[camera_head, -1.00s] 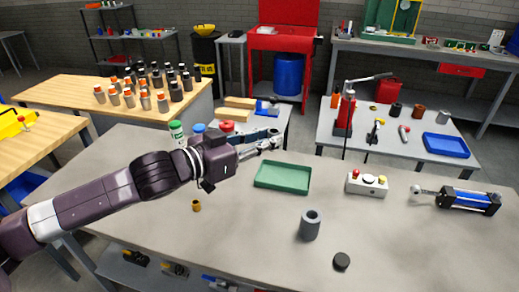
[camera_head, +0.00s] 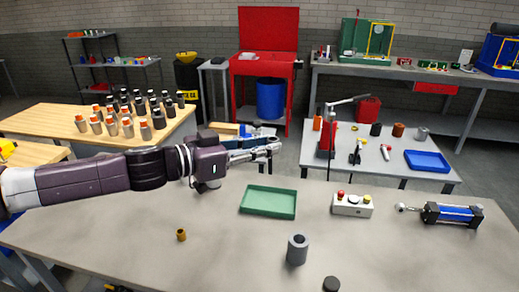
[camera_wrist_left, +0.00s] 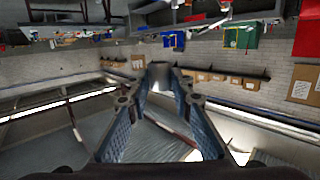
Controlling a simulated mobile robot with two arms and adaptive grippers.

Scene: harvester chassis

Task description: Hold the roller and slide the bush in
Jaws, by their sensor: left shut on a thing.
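The roller, a grey upright cylinder with a hole in its top (camera_head: 297,250), stands on the near grey table. The bush, apparently the small brass-coloured ring (camera_head: 181,235), stands on the same table to the left, apart from the roller. My left gripper (camera_head: 272,149) is held above the table's far edge, behind and away from both. In the left wrist view its fingers (camera_wrist_left: 160,75) converge on a small grey piece that I cannot identify. My right gripper is not in view.
A green tray (camera_head: 268,214), a button box (camera_head: 352,204), a blue cylinder unit (camera_head: 452,214) and a dark disc (camera_head: 331,284) are on the grey table (camera_head: 110,235). Its middle left is mostly clear. A side table behind holds a red press (camera_head: 327,140) and a blue tray (camera_head: 428,161).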

